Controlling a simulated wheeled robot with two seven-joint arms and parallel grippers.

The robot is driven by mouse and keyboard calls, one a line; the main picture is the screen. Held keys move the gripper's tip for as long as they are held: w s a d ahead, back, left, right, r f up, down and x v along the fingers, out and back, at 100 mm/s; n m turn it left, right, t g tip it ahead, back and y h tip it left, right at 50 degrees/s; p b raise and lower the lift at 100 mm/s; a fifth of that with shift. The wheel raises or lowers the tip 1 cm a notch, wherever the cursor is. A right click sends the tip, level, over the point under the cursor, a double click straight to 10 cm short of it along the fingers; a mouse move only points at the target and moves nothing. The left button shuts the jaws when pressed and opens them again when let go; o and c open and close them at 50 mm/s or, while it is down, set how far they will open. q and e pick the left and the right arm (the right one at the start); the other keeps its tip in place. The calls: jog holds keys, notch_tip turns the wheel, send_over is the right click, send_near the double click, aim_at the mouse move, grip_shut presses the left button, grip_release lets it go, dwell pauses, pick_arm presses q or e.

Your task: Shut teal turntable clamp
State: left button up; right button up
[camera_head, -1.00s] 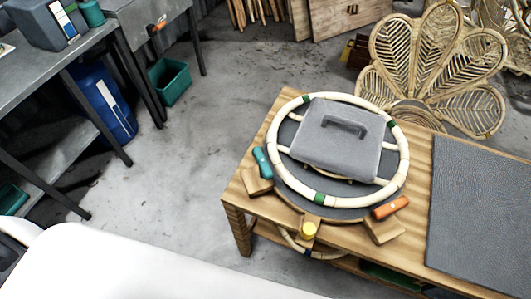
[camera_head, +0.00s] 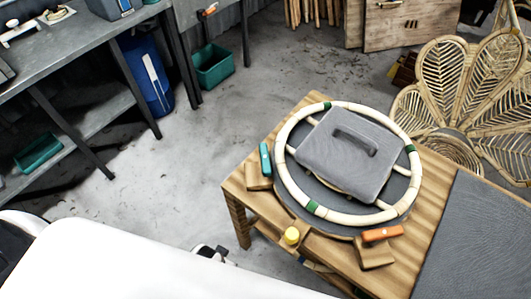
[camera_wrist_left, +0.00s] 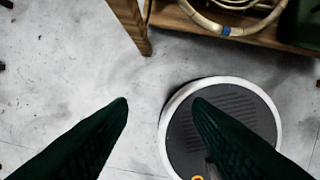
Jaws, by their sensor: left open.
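The teal clamp (camera_head: 265,160) stands on a wooden block at the left edge of the round turntable (camera_head: 290,200). Its handle lies close beside the pale rattan ring (camera_head: 283,183); I cannot tell whether the clamp is shut. In the left wrist view my left gripper (camera_wrist_left: 161,102) shows two dark green fingers, spread apart with nothing between them. It is over the floor, short of the table's leg (camera_wrist_left: 130,25), and the teal clamp is not in that view. My right gripper is not in view.
A grey padded block with a handle (camera_head: 347,155) sits inside the ring. An orange clamp (camera_head: 382,234) and a yellow knob (camera_head: 291,236) are at the turntable's near edge. A dark, white-rimmed disc (camera_wrist_left: 183,130) is on the floor side. A woven rattan chair (camera_head: 450,85) stands behind.

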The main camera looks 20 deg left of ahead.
pick_arm(q)
jog(key=w+d+r+t+h, duration=0.15)
jog(key=w+r, duration=0.25)
jog(key=r, duration=0.7)
jog(key=w+d+r, duration=0.3)
jog(key=w+r, duration=0.1)
jog(key=r, duration=0.6)
notch_tip(320, 180, up, 16)
jog(key=n+g+y, duration=0.2)
jog(key=n+g, duration=0.2)
jog(key=n, duration=0.3)
send_over(265, 156)
notch_tip(265, 156, down, 12)
jog(key=shift+r+p, duration=0.1)
jog(key=shift+p, duration=0.5)
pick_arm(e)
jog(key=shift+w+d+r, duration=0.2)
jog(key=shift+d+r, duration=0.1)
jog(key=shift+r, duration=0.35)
pick_arm(q)
jog(key=shift+c, duration=0.2)
